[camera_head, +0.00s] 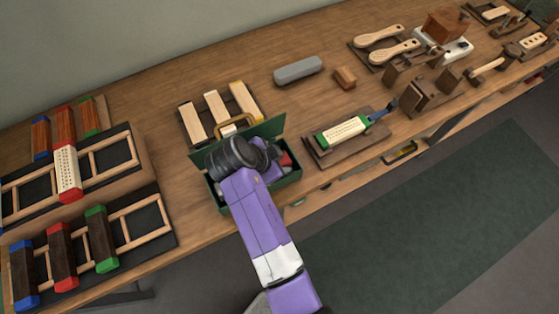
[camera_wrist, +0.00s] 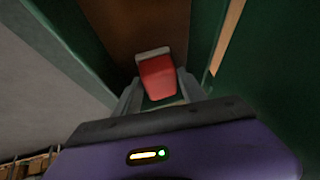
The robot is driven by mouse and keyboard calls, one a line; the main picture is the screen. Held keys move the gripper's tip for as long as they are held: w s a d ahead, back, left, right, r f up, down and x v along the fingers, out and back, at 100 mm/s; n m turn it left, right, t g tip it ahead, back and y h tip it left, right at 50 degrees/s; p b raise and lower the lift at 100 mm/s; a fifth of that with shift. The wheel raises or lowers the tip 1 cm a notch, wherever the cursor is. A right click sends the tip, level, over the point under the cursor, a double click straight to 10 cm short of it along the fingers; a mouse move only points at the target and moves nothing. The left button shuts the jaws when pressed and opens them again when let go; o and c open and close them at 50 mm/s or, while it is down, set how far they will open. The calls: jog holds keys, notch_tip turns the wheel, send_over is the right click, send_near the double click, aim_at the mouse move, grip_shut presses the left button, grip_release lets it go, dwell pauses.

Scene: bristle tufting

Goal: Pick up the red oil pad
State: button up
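The red oil pad (camera_wrist: 157,78) is a small red block with a pale grey-white end. In the wrist view it lies between and just beyond the fingers of my gripper (camera_wrist: 158,82), within the green toolbox. The fingers stand apart on either side of the pad, with narrow gaps, so my gripper looks open. In the head view my gripper is down in the open green toolbox (camera_head: 222,199), and my arm hides most of the inside. A bit of red (camera_head: 286,160) shows at the toolbox's right side.
The toolbox walls (camera_wrist: 245,90) rise close around my gripper. A tray with pale brush blocks (camera_head: 216,104) stands behind it. A green-ended brush block (camera_head: 343,132) sits in a fixture to the right. Racks of coloured-ended blocks (camera_head: 101,240) fill the left.

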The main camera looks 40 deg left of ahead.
aim_at(280, 161)
grip_shut()
notch_tip(280, 161, up, 20)
jog(key=b, duration=0.1)
dwell(0.6)
jog(key=shift+c, duration=1)
grip_release()
jog(key=c, duration=0.5)
